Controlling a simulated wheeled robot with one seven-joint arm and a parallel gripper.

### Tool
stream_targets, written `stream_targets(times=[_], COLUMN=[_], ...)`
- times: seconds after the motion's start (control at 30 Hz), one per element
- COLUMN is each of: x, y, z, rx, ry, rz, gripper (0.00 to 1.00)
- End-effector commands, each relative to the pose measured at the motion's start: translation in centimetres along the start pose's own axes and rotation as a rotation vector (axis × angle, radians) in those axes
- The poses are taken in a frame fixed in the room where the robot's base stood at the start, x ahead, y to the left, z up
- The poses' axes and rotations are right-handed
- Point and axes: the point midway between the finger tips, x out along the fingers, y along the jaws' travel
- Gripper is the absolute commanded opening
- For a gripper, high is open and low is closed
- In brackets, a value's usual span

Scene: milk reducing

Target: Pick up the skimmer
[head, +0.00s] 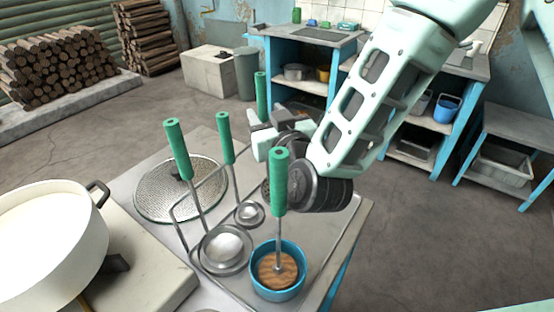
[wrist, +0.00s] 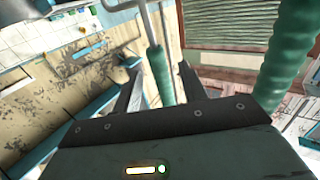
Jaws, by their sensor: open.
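Several utensils with upright green handles stand on the metal table; I cannot tell for sure which is the skimmer. One green handle (head: 261,95) rises behind my gripper (head: 262,138), its lower end hidden. A green handle (wrist: 160,75) shows between the open fingers of my gripper (wrist: 160,88) in the wrist view, with a gap around it. Another thick green handle (wrist: 290,55) is close on the right there. Two round-bowled utensils, a larger one (head: 225,248) and a smaller one (head: 250,213), sit in a wire rack at the left.
A blue bowl (head: 278,292) holds a green-handled tool with a wooden disc, close in front of my wrist. A round mesh lid (head: 180,190) lies at the left of the metal table (head: 345,225). A large white pot (head: 50,240) stands left. Blue shelves (head: 300,85) are behind.

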Motion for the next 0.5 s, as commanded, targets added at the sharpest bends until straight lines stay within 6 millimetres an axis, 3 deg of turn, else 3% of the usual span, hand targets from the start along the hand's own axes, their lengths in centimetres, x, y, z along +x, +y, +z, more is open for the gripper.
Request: stream_targets(times=[0.2,0.47,0.5], x=[2.7,2.9,2.9], y=[0.0,0.0,0.0], z=[-0.2,-0.1,-0.1], rx=[0.002,0.001,0.001], ry=[-0.001,-0.001,-0.001], rz=[0.001,0.000,0.000], gripper=[0.42,0.42,0.34])
